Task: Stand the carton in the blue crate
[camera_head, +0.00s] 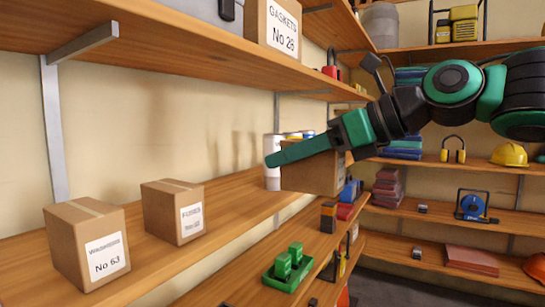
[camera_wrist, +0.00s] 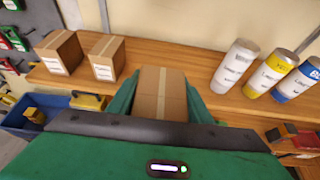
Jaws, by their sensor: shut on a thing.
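A brown carton (camera_head: 312,175) is held between the green fingers of my gripper (camera_head: 275,160), in front of the cans on the wooden shelf. In the wrist view the carton (camera_wrist: 161,98) lies between both fingers, its taped face toward the camera. My gripper (camera_wrist: 160,100) is shut on it. The held carton's label is not readable. A blue crate (camera_wrist: 14,120) shows at the left of the wrist view, below shelf level, partly hidden by my gripper body. It has yellow items in it. I do not see the crate in the head view.
Two more cartons stand on the shelf, one marked No 63 (camera_head: 87,245) and a smaller-looking one (camera_head: 173,212). White (camera_wrist: 236,66), yellow (camera_wrist: 270,72) and blue-white cans (camera_wrist: 298,79) stand on the right. An upper shelf (camera_head: 180,45) bears a gaskets carton (camera_head: 272,25).

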